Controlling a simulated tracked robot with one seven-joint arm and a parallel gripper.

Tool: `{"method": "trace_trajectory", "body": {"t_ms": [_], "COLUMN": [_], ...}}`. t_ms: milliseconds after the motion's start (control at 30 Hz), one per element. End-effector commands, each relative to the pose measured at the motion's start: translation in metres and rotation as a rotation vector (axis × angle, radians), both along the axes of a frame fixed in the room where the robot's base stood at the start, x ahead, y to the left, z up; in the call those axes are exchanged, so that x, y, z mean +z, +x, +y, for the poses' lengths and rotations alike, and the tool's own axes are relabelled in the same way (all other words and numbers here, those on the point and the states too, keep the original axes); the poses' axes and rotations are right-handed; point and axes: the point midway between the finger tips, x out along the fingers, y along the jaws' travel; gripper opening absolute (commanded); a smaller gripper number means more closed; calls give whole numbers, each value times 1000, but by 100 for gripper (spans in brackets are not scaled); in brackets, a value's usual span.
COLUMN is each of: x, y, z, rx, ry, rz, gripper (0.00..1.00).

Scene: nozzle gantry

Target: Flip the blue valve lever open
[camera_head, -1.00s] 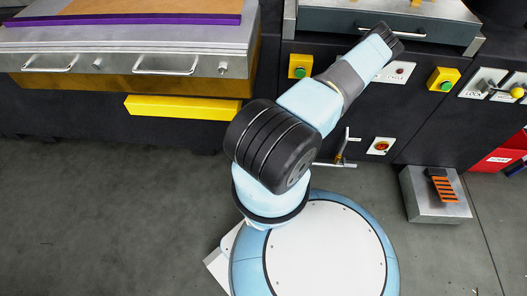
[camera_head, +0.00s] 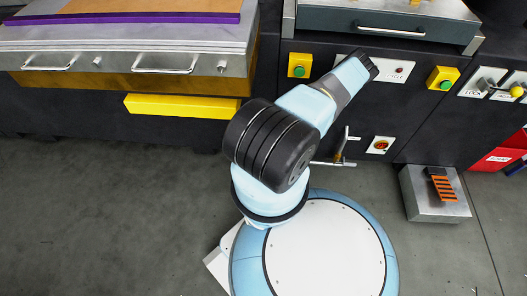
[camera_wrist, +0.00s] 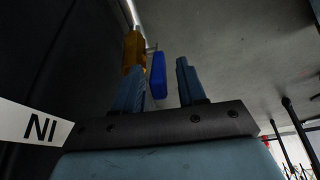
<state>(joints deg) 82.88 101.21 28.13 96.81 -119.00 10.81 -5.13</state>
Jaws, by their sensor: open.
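The blue lever (camera_wrist: 158,76) shows in the wrist view as a blue upright bar. It lies between the lines of my gripper's two fingers, past their tips, nearer the left finger. My gripper (camera_wrist: 162,76) is open, with a finger on each side of a gap and nothing held. I cannot tell how far the tips are from the lever. In the head view I cannot make out the lever, and my gripper is not visible beyond my arm.
A yellow-orange handle (camera_wrist: 133,52) stands close left of the blue lever, near a metal pipe (camera_wrist: 132,12). A dark panel with green buttons (camera_head: 299,66) fronts my arm. A metal pedal box (camera_head: 436,205) stands on the floor at right. Floor at left is clear.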

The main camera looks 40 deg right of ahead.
Motion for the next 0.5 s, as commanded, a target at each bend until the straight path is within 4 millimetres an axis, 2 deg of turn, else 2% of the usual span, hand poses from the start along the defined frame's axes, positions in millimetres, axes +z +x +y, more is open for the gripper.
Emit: {"method": "trace_trajectory", "body": {"t_ms": [100,500], "x": [0,0], "y": [0,0], "z": [0,0], "rx": [0,1], "ry": [0,0], "rz": [0,0], "gripper": [38,0]}}
